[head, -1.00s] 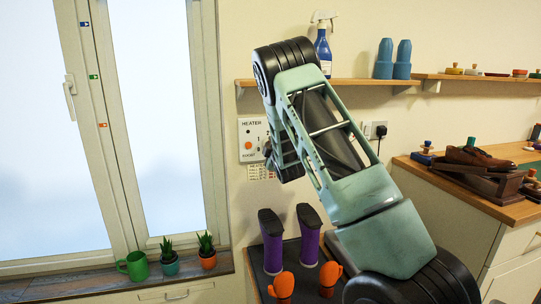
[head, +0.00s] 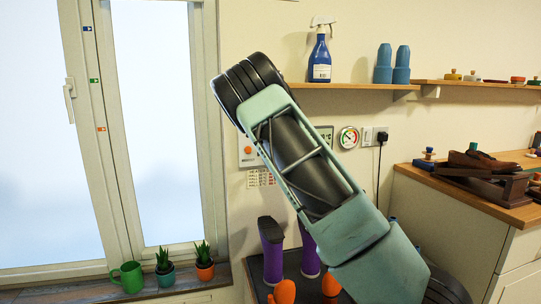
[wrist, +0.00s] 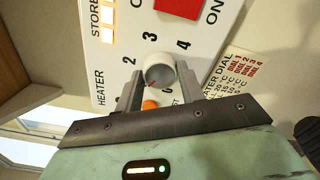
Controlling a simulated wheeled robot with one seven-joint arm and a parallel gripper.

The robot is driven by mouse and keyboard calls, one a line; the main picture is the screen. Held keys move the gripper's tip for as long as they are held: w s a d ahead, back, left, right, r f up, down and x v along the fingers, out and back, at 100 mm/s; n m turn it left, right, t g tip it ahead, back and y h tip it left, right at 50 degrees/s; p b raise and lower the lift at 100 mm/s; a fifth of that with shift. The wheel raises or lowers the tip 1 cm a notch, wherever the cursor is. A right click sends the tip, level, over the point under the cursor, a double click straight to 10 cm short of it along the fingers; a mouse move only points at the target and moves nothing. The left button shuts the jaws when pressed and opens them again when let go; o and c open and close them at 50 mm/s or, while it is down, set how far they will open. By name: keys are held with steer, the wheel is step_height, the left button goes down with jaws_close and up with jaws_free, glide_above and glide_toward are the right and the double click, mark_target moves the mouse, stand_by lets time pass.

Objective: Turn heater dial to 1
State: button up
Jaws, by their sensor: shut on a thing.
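The heater panel (wrist: 120,30) is a white plate on the wall; in the head view its left edge (head: 246,136) shows beside my arm. In the wrist view the round grey dial (wrist: 159,70) sits among printed numbers, with 2, 3 and 4 readable. My gripper (wrist: 160,84) is shut on the dial, one finger on each side. A small reddish mark shows low on the dial's face, toward the lower left, but its exact number is unclear. The 1 is not visible, apparently behind a finger. In the head view my arm hides the dial and gripper.
An orange light (wrist: 149,105) lies just below the dial, and a red square (wrist: 181,6) is above it. A printed dial chart (wrist: 232,75) is beside the panel. A shelf (head: 350,86) with a spray bottle (head: 320,58) hangs above; purple boots (head: 271,248) stand below.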

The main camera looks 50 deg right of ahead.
steer(key=shift+n, duration=0.4)
steer(key=o, duration=1)
steer(key=shift+c, duration=0.2)
steer(key=shift+s, duration=0.1)
steer(key=v, duration=1.7)
steer(key=shift+a, duration=0.2)
steer(key=shift+f, duration=0.15)
